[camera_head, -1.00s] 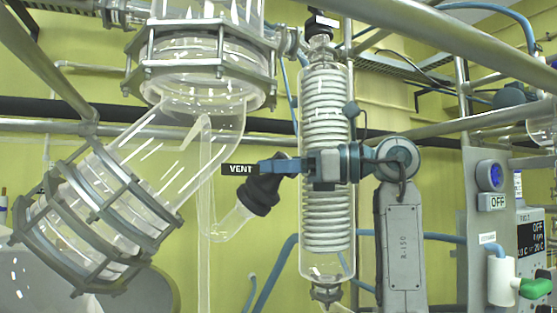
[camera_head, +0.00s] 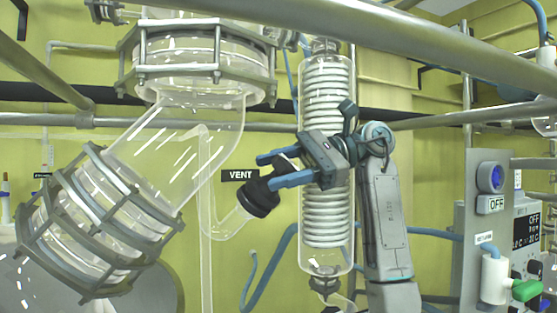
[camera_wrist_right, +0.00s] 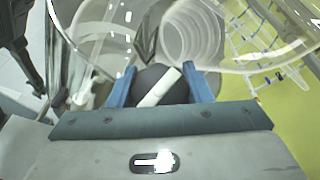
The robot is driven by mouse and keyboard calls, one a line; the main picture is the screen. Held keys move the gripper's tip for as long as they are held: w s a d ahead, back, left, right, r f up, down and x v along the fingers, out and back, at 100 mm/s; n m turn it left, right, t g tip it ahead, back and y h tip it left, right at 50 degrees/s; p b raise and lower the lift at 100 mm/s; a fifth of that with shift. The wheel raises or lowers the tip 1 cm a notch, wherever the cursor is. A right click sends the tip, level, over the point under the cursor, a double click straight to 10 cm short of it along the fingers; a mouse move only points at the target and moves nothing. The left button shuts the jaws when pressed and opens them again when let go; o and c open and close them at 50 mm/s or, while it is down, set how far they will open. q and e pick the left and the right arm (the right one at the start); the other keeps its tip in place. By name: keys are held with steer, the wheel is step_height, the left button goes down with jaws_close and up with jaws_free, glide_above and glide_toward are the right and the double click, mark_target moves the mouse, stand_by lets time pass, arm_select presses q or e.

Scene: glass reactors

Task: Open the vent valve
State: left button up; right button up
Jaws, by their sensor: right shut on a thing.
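The vent valve has a black cap or knob (camera_head: 260,198) on the end of a bent glass side tube (camera_head: 222,226), just below the black VENT label (camera_head: 239,175). My right gripper (camera_head: 270,170) reaches in from the right with its blue fingers on either side of the knob's upper part, shut on it. In the right wrist view, the round dark knob (camera_wrist_right: 147,76) with a white bar (camera_wrist_right: 160,88) across it sits between the two blue fingers. The fingers partly hide the knob in the head view. My left gripper is not in view.
A glass condenser with a white coil (camera_head: 328,225) stands behind my right gripper. Large flanged glassware (camera_head: 195,60) fills the left. A grey rail (camera_head: 440,45) crosses the upper right. A control box (camera_head: 487,225) with an OFF display stands at right.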

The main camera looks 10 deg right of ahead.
steer(key=shift+n+h, duration=0.3)
steer(key=shift+n, duration=0.1)
steer(key=o, duration=1)
steer(key=shift+r, duration=0.1)
steer(key=shift+r+b, duration=0.4)
steer(key=shift+r, duration=0.25)
steer(key=shift+s+a+r+b, duration=0.15)
steer(key=shift+r+b, duration=0.45)
steer(key=shift+r, duration=0.3)
steer(key=s+a+r+b, duration=0.1)
steer(key=s+b, duration=0.5)
steer(key=s, duration=0.9)
steer(key=shift+s+a+r, duration=0.3)
steer(key=shift+a+r, duration=0.05)
steer(key=shift+a, duration=0.55)
